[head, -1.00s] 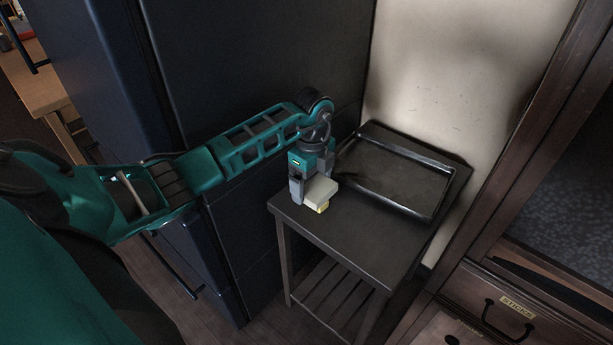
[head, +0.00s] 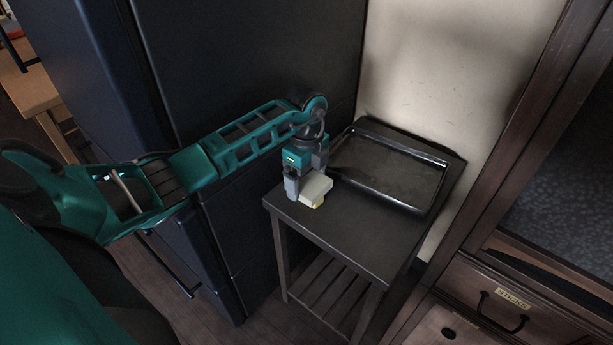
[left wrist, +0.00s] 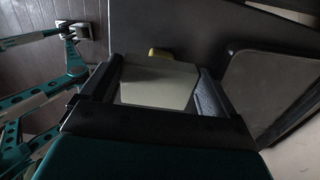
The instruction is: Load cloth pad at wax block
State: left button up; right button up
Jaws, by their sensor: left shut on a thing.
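My left gripper (head: 307,185) points down over the small dark table and is shut on a pale, cream-coloured block, which I take to be the cloth pad (head: 317,187). In the left wrist view the pad (left wrist: 155,85) fills the space between the two fingers (left wrist: 155,78). A small yellow block, which I take to be the wax block (head: 318,206), shows just past the pad's front lower edge; it also shows beyond the pad in the left wrist view (left wrist: 160,53). Most of it is hidden by the pad. I cannot tell whether they touch. My right gripper is not in view.
The small dark table (head: 350,225) has a slatted lower shelf. A dark rimmed tray (head: 390,170) lies at its back. A tall dark cabinet (head: 240,70) stands on the left. Wooden drawers (head: 490,305) stand at the right. The tabletop's front right is clear.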

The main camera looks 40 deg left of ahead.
aim_at(306, 181)
pick_arm(q)
jog(key=shift+f, duration=0.35)
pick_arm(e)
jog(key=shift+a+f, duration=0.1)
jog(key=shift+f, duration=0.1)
pick_arm(q)
jog(key=shift+f, duration=0.1)
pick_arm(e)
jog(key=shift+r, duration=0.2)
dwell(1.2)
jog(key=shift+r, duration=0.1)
pick_arm(q)
notch_tip(306, 181, up, 3)
jog(key=p, duration=0.3)
jog(key=shift+r, duration=0.2)
jog(key=shift+r+p, duration=0.7)
jog(key=shift+p, duration=0.2)
notch_tip(306, 181, up, 2)
jog(key=shift+p, duration=0.95)
jog(key=shift+r, duration=0.2)
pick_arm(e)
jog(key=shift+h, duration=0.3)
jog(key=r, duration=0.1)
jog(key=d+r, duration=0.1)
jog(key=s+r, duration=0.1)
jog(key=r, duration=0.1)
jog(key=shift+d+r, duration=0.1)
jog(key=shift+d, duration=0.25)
